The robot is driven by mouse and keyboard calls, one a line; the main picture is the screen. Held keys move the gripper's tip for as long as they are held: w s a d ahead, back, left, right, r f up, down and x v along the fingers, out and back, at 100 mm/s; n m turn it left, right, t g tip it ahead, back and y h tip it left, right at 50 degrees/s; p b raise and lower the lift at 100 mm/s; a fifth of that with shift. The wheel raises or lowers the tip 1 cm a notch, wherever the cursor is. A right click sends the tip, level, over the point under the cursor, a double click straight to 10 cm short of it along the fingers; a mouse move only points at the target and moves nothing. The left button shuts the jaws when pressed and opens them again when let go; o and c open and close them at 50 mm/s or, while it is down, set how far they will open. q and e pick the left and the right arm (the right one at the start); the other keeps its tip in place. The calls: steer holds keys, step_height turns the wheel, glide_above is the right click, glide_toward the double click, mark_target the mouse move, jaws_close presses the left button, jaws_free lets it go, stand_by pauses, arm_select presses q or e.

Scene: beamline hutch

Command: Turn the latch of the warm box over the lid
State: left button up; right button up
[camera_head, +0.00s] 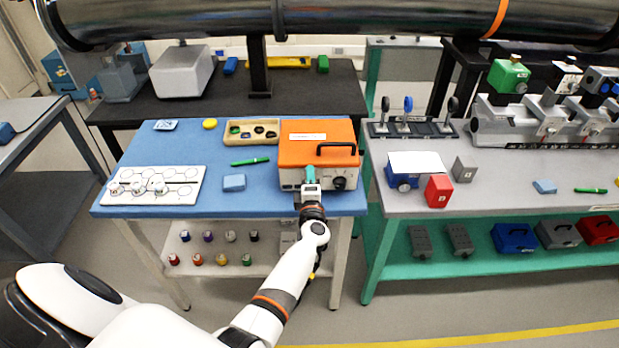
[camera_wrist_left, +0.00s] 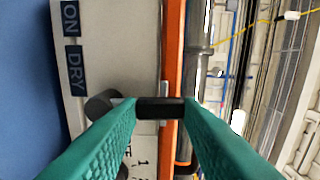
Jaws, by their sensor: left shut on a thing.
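The warm box (camera_head: 291,178) has a pale front and an orange lid (camera_head: 308,149), which looks closed and bears a black handle. My left gripper (camera_head: 310,177) is at the box's front, just under the lid edge. In the left wrist view, its green fingers (camera_wrist_left: 161,108) are shut on the black tab of the latch (camera_wrist_left: 158,108). The tab sits by the seam between the pale front and the orange lid edge (camera_wrist_left: 173,60), beside a small grey metal piece. In the head view the gripper hides the latch. My right gripper is not in view.
A dark round knob (camera_wrist_left: 101,105) is close to the left gripper on the box front, near printed ON and DRY labels. On the blue bench (camera_head: 210,153) stand a wooden tray (camera_head: 229,139), a green pen (camera_head: 250,161), a light-blue block (camera_head: 234,182) and a white board (camera_head: 150,172).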

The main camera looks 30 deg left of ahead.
arm_select(q)
steer(key=shift+f, duration=0.1)
steer(key=o, duration=0.7)
steer(key=shift+s, duration=0.1)
steer(key=p+v, duration=0.3)
steer(key=v, duration=0.9)
